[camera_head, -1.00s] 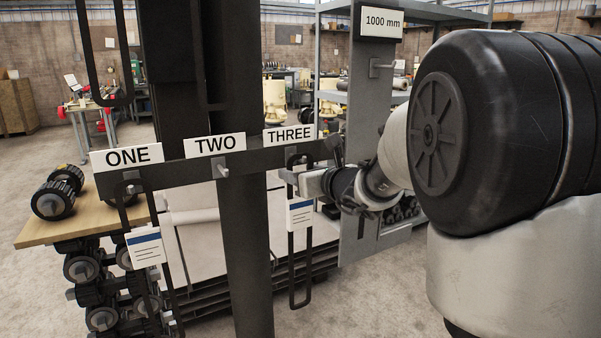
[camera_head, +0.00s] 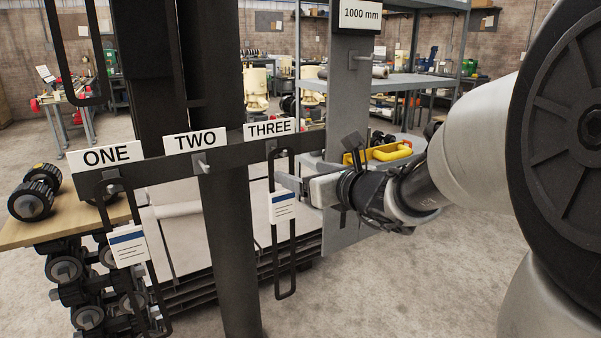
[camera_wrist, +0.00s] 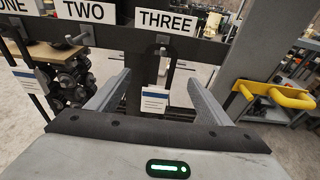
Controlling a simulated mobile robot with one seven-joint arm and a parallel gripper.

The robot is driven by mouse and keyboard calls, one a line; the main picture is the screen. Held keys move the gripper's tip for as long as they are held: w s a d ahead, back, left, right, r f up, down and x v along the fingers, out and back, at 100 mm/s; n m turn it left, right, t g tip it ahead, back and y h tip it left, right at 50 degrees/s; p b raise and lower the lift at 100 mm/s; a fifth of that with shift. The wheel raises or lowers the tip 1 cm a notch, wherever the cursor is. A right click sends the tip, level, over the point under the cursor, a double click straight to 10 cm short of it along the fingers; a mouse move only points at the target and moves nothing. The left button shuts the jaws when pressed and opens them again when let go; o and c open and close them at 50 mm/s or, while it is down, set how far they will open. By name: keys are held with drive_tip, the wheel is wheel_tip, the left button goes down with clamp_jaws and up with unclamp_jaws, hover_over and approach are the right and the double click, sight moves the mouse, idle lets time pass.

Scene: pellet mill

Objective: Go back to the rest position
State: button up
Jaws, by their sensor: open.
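My gripper (camera_head: 292,188) is open and empty in front of the rail's right end. In the wrist view its two fingers (camera_wrist: 158,80) are spread wide, with the tagged black loop (camera_wrist: 152,101) showing beyond and between them. That loop (camera_head: 278,245) hangs under the sign THREE (camera_head: 269,128) and carries a white tag with a blue stripe. Whether a finger touches it, I cannot tell. A second tagged loop (camera_head: 108,202) hangs under ONE (camera_head: 106,156). The hook (camera_head: 202,163) under TWO (camera_head: 196,141) is bare.
A dark post (camera_head: 228,250) carries the rail. A grey upright (camera_head: 346,100) with a 1000 mm sign stands just right of it. A yellow-handled thing (camera_head: 390,152) is behind my wrist. Rollers fill a wooden-topped rack (camera_head: 30,235) at left. Floor at lower right is clear.

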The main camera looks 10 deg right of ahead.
drive_tip(key=p+v, duration=0.1)
drive_tip(key=v, duration=0.5)
drive_tip(key=s+a+f+n+g+y, duration=0.35)
drive_tip(key=s+a+n+g, duration=0.35)
drive_tip(key=s+a+n, duration=0.8)
drive_tip(key=s+d+f+n+g+h, duration=0.1)
drive_tip(key=s+d+f+n+h, duration=0.1)
drive_tip(key=s+d+n+h, duration=0.45)
drive_tip(key=s+d+f+n+g+h, duration=0.1)
drive_tip(key=d+f+n, duration=0.25)
drive_tip(key=n, duration=0.65)
wheel_tip(320, 180, up, 25)
drive_tip(key=d+p, duration=0.1)
drive_tip(key=p, duration=2.3)
drive_tip(key=shift+w+n+h+p, duration=0.15)
drive_tip(key=shift+n+h+p, duration=0.2)
drive_tip(key=shift+n+h, duration=0.1)
drive_tip(key=shift+d+r, duration=0.1)
